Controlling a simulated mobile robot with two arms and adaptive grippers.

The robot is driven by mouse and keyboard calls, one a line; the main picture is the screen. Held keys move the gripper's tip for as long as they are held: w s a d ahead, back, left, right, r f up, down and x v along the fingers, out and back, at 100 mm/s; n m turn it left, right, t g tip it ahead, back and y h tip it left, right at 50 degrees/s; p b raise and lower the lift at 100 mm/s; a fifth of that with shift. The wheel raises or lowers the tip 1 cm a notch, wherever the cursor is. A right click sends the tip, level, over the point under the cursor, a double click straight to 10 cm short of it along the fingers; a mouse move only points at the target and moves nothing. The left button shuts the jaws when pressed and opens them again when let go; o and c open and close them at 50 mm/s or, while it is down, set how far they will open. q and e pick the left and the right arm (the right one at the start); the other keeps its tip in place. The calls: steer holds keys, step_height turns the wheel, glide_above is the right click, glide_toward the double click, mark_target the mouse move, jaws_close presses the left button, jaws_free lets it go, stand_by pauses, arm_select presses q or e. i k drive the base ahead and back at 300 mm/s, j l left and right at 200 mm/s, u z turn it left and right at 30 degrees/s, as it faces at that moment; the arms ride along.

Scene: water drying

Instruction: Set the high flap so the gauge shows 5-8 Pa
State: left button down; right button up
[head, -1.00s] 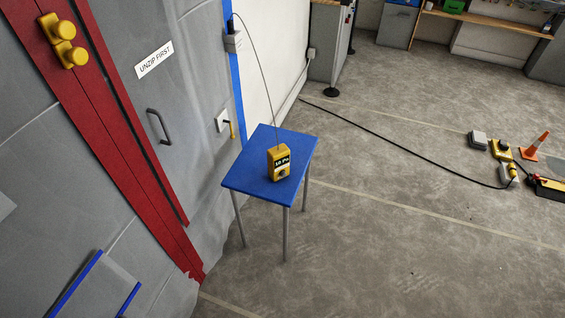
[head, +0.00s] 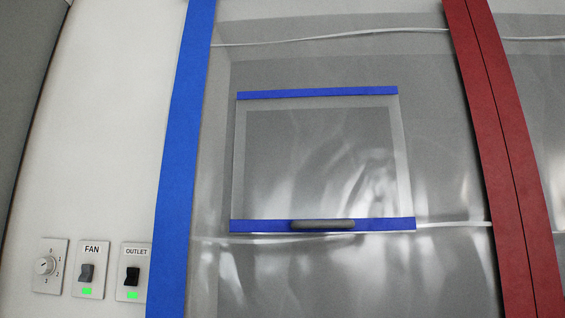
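In the head view a flap (head: 318,160) of clear sheet hangs on the grey plastic wall, with a blue strip (head: 318,93) along its top and another along its bottom edge. A dark grey handle (head: 322,225) sits on the bottom strip. The flap lies about flat against the sheet; I cannot tell whether a small gap is open. The gauge is out of view now. Neither of my grippers is in view.
Blue tape (head: 184,150) edges the sheet at left and a red zip strip (head: 505,150) runs at right. On the white wall are a rotary dial (head: 46,266), a FAN switch (head: 88,274) and an OUTLET switch (head: 132,276), both with green lights lit.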

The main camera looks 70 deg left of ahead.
mark_target(315, 225)
steer(key=u, duration=1.8)
